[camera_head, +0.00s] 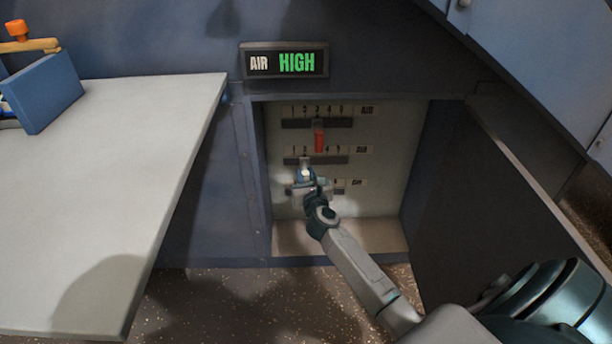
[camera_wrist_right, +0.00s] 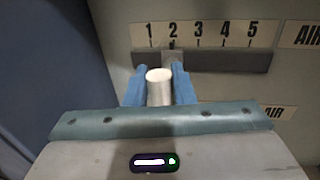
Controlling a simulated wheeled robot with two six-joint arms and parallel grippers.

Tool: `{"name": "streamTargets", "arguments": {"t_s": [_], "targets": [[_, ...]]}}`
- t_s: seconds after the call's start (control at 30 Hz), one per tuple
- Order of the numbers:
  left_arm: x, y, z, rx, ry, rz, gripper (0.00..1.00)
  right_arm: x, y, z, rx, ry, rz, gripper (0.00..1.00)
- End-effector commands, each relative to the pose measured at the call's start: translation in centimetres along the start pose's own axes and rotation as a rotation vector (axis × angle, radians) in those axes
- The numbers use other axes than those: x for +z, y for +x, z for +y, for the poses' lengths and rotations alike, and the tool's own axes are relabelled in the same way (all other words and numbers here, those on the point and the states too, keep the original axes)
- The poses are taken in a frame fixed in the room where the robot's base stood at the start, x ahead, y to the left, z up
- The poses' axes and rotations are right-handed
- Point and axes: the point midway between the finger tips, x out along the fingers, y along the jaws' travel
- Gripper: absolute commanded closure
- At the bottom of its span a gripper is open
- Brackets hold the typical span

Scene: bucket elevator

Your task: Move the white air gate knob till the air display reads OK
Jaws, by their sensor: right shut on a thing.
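The air display (camera_head: 287,62) above the recess reads AIR HIGH, with HIGH in green. In the right wrist view, the white knob (camera_wrist_right: 160,86) stands between the blue fingers of my right gripper (camera_wrist_right: 160,88), which is shut on it. The knob's slider sits near mark 2 on a scale (camera_wrist_right: 200,34) numbered 1 to 5. In the head view, my right gripper (camera_head: 306,176) is at the middle slot of the panel, with the white knob (camera_head: 306,172) showing between its fingers. The gripper and arm hide part of the lowest slot. My left gripper is not in view.
A red knob (camera_head: 320,137) sits on the top slot, just above and right of my right gripper. The recess (camera_head: 377,202) has side walls close by and an open dark door (camera_head: 465,215) at right. A pale table (camera_head: 110,170) with a blue bin (camera_head: 44,92) stands at left.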

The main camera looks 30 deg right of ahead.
Motion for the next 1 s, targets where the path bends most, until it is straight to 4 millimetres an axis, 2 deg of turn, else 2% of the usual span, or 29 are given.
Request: {"name": "streamTargets", "arguments": {"t_s": [0.23, 0.53, 0.57, 0.63, 1.0], "targets": [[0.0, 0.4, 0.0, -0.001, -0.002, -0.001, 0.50, 0.0, 0.6, 3.3, 0.001, 0.007, 0.002, 1.00], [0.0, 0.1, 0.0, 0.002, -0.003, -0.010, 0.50, -0.1, 0.7, 3.8, 0.004, 0.005, 0.001, 1.00], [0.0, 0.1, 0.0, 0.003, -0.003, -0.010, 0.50, -0.1, 0.7, 3.8, 0.004, 0.005, 0.001, 0.74], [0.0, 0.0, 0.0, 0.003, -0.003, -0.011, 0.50, -0.1, 0.7, 3.8, 0.004, 0.005, 0.001, 0.60], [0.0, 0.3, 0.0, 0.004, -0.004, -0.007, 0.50, 0.0, 0.2, 3.6, 0.002, 0.003, 0.002, 0.58]]}}
